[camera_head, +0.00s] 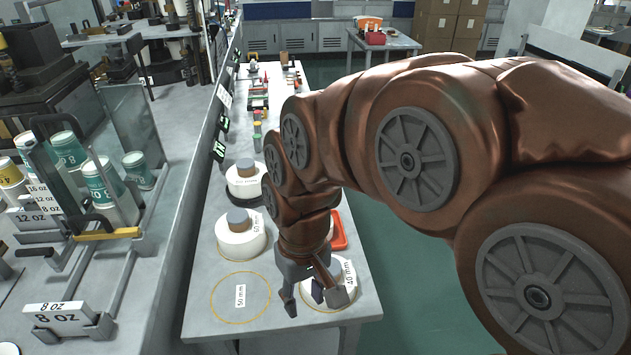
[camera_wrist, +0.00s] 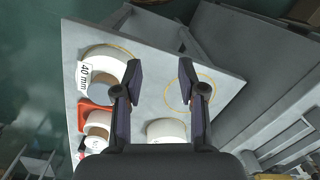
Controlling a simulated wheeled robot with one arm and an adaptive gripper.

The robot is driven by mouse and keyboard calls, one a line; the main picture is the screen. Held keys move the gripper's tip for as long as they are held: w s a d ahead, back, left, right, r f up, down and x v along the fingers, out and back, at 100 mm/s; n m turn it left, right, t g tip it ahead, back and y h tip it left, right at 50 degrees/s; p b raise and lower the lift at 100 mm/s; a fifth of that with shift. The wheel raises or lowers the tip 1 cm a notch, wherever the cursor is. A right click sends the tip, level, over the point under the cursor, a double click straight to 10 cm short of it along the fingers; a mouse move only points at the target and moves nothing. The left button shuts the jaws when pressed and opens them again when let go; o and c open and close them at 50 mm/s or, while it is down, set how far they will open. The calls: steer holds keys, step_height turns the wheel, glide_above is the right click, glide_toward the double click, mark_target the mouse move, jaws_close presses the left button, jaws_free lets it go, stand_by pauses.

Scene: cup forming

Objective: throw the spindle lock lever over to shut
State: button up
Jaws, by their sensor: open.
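I cannot pick out the spindle lock lever for certain in either view. In the head view a yellow bar with a dark end (camera_head: 107,234) lies on the machine at the left, but I cannot tell whether it is the lever. My gripper (camera_head: 312,298) points down over the near end of the side table, in front of the white 40 mm roll (camera_head: 347,273). In the wrist view my gripper (camera_wrist: 160,105) has its two dark fingers well apart, with nothing held between them. The 40 mm roll (camera_wrist: 108,58) shows there left of the fingers.
White rolls with grey cores (camera_head: 240,240) stand along the table (camera_head: 205,322). An empty yellow ring marked 50 mm (camera_head: 222,305) lies near its front edge. A red tray (camera_head: 339,232) is beside my wrist. Stacked cups (camera_head: 138,170) stand behind clear panels on the left machine.

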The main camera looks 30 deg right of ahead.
steer(key=w+d+m+t, duration=0.1)
steer(key=w+d+t, duration=0.1)
steer(key=w+d, duration=0.6)
steer(key=w+d+m+t, duration=0.1)
steer(key=w+d+t, duration=0.15)
steer(key=w, duration=0.95)
steer(key=w+d+f+m, duration=0.1)
steer(key=w+d, duration=0.2)
steer(key=d, duration=0.3)
steer(key=w+d+m+t, duration=0.1)
steer(key=w+d, duration=0.2)
steer(key=d, duration=0.3)
steer(key=w+d+f+m, duration=0.1)
steer(key=w+d, duration=0.2)
steer(key=d, duration=0.3)
steer(key=shift+h, duration=0.3)
steer(key=shift+a+p+x, duration=0.2)
steer(key=shift+p+x, duration=0.3)
steer(key=shift+x, duration=3.15)
jaws_close()
